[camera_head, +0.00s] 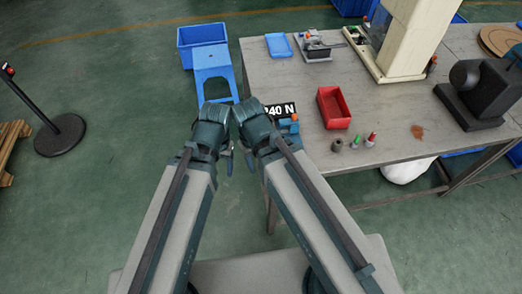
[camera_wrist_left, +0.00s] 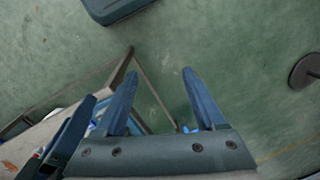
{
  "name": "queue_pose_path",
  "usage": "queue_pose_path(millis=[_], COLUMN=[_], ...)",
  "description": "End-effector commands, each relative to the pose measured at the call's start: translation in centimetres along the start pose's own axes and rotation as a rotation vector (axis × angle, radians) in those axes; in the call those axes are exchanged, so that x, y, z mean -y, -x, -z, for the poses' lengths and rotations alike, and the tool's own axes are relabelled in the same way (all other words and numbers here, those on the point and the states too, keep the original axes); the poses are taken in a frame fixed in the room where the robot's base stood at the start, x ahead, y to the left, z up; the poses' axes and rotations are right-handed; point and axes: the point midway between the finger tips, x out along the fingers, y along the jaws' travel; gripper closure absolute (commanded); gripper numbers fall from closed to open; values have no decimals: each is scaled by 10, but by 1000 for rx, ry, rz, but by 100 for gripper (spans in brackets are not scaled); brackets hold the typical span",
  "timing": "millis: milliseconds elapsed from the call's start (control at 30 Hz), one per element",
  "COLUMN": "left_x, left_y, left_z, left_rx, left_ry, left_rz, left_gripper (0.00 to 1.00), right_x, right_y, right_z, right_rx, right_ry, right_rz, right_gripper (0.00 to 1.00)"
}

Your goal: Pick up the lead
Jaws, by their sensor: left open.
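I cannot make out a lead in either view. My left gripper (camera_wrist_left: 160,73) is open, with two blue-grey fingers spread apart and nothing between them. Below the fingers is green floor. In the head view the left gripper (camera_head: 228,163) hangs in front of the table's left edge, close beside the right arm's end. My right gripper (camera_head: 249,160) is mostly hidden behind its own wrist, so its jaws cannot be read.
The grey table (camera_head: 400,155) stands to the right. It carries a red bin (camera_head: 335,108), a blue tray (camera_head: 279,46), a black machine (camera_head: 480,95), small coloured-tip pieces (camera_head: 372,139) and a "240 N" label (camera_head: 281,109). A blue stool (camera_head: 213,64) stands left of it.

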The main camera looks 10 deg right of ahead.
Motion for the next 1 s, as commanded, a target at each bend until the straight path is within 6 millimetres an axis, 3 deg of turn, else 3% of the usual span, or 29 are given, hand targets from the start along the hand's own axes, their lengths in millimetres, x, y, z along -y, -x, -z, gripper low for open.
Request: queue_pose_path(millis=[33,100,400,600,833,1000], left_x=[2,7,44,61,54,22], left_y=[-14,-34,-148,-202,-244,-227], left_z=[2,5,24,35,63,92], left_rx=[-3,-8,-50,-79,-90,-16], left_ry=[9,29,172,298,579,878], left_rz=[-3,-9,-56,-114,-306,-556], left_gripper=[18,5,5,5,5,5], right_x=[1,3,14,18,23,24], right_y=[-14,-33,-142,-195,-242,-246], right_z=[1,2,8,12,14,14], right_rx=[0,0,0,0,0,0], right_ry=[0,0,0,0,0,0], right_rz=[0,0,0,0,0,0], right_gripper=[50,50,50,50,50,50])
